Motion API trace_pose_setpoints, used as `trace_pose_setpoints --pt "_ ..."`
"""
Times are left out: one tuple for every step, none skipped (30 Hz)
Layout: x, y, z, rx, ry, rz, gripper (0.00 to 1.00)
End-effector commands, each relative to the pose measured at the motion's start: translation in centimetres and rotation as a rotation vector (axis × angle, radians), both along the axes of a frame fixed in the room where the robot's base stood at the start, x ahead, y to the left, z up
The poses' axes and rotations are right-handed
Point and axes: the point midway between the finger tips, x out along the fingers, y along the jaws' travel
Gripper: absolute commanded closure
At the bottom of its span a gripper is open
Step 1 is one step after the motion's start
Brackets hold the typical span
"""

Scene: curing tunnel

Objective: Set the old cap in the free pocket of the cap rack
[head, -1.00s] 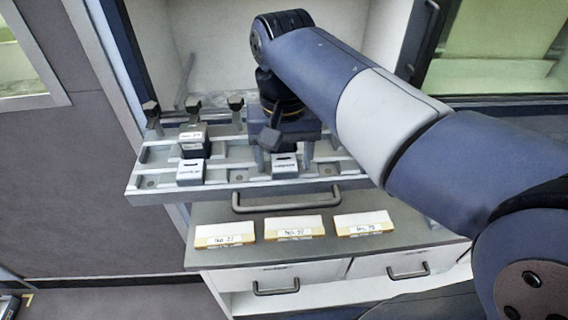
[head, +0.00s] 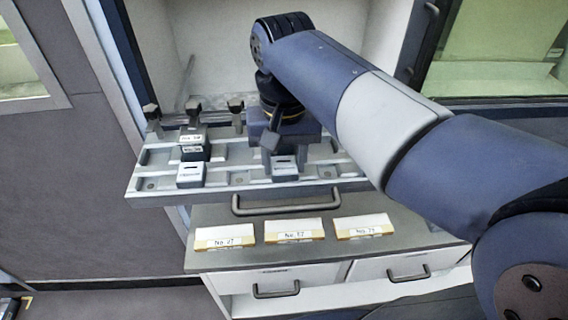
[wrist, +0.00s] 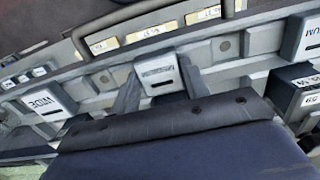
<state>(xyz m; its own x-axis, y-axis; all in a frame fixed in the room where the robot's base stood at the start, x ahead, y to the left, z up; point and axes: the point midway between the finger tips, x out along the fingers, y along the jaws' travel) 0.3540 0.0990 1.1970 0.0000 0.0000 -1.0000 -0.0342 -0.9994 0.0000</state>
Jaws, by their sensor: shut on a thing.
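The cap rack (head: 240,181) is a long grey tray with two rows of pockets. My gripper (head: 284,160) points down over its front row, right of the middle. It is shut on a light grey cap (head: 284,170) with a dark slot and a label too small to read. In the wrist view the cap (wrist: 158,73) sits between the two fingers (wrist: 160,84), low at the rack. I cannot tell whether it touches the pocket floor. Another grey cap (head: 190,174) stands left in the front row. A cap labelled WIDE (wrist: 45,102) shows in the wrist view.
A dark block with a pale label (head: 194,143) stands in the back row at left. Dark clamps (head: 236,112) rise along the rear edge. Three label cards (head: 294,231) lie on the counter below, in front of a drawer handle (head: 286,204). A cabinet wall rises behind.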

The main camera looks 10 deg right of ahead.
Motion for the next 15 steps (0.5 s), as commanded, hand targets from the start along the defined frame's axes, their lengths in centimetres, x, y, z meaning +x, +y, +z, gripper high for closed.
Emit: trace_pose_setpoints --pt "0.0 0.0 0.0 0.0 0.0 0.0 0.75" --pt "0.0 0.0 0.0 0.0 0.0 0.0 0.76" --pt "0.0 0.0 0.0 0.0 0.0 0.0 0.78" --pt "0.0 0.0 0.0 0.0 0.0 0.0 0.79" --pt "0.0 0.0 0.0 0.0 0.0 0.0 0.81" --pt "0.0 0.0 0.0 0.0 0.0 0.0 0.82" --pt "0.0 0.0 0.0 0.0 0.0 0.0 0.83" --pt "0.0 0.0 0.0 0.0 0.0 0.0 0.84" --pt "0.0 0.0 0.0 0.0 0.0 0.0 0.84" --pt "0.0 0.0 0.1 0.0 0.0 0.0 0.84" --pt "0.0 0.0 0.2 0.0 0.0 0.0 0.84" --pt "0.0 0.0 0.5 0.0 0.0 0.0 0.84" --pt "0.0 0.0 0.8 0.0 0.0 0.0 0.84" --pt "0.0 0.0 1.1 0.0 0.0 0.0 0.84" --pt "0.0 0.0 1.6 0.0 0.0 0.0 0.84"
